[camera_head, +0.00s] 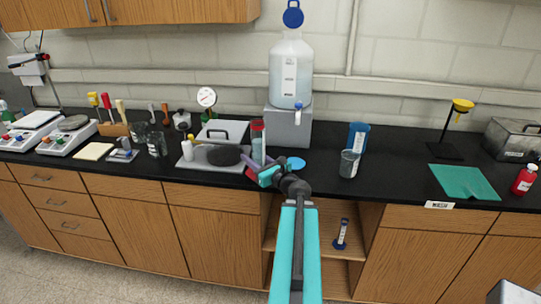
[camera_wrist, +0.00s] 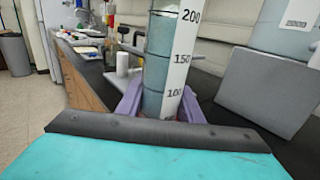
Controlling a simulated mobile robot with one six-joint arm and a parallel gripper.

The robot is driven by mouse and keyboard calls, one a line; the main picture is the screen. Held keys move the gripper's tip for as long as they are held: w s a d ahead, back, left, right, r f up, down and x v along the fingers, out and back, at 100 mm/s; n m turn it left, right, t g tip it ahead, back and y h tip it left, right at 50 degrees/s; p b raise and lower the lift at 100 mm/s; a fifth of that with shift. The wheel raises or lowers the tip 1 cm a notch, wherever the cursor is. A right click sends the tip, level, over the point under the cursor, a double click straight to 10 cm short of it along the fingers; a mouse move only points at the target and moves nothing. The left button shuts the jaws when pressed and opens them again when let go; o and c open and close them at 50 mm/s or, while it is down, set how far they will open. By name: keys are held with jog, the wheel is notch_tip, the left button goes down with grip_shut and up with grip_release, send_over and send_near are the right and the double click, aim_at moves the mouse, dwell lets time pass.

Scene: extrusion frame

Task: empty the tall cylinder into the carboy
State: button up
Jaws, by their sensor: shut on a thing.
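The tall cylinder (camera_head: 258,148) is clear and graduated, with a reddish patch near its top in the head view. It stands roughly upright at the counter's front, left of the carboy. In the wrist view the cylinder (camera_wrist: 160,60) shows its scale and bluish contents; its top is cut off. My gripper (camera_head: 266,174) is shut on its lower part, with purple fingers on both sides. The carboy (camera_head: 290,72) is a large translucent bottle on a grey block, with a blue round piece above its neck and a spigot low in front. Its lower part (camera_wrist: 285,25) shows in the wrist view.
The grey block (camera_head: 288,130) stands at the back. A beaker (camera_head: 349,164) and a blue container (camera_head: 358,137) are to the right. A tray with a dark round thing (camera_head: 224,156) is left of the cylinder. The counter between the beaker and green sheet (camera_head: 464,182) is mostly clear.

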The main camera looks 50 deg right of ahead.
jog(key=w+a+f+n+g+y+b, duration=0.1)
jog(key=w+a+f+n+y+b, duration=0.25)
jog(key=a, duration=0.85)
jog(key=w+a+f+n+g+y+p, duration=0.1)
jog(key=w+a+f+n+y, duration=0.3)
jog(key=a, duration=0.9)
jog(key=w+a+n+g+y+b, duration=0.1)
jog(key=w+a+n+y+b, duration=0.15)
jog(key=w+a+y, duration=0.7)
jog(key=s+a+f+n+g, duration=0.1)
jog(key=s+a+g, duration=0.1)
jog(key=a, duration=0.6)
jog(key=s+a+f+n+g+y+b, duration=0.1)
jog(key=s+a+f+n+g, duration=0.1)
jog(key=a, duration=0.6)
jog(key=shift+s+a+n+y, duration=0.2)
jog(key=shift+s+n+y, duration=0.1)
jog(key=shift+s, duration=0.3)
jog(key=shift+d, duration=0.2)
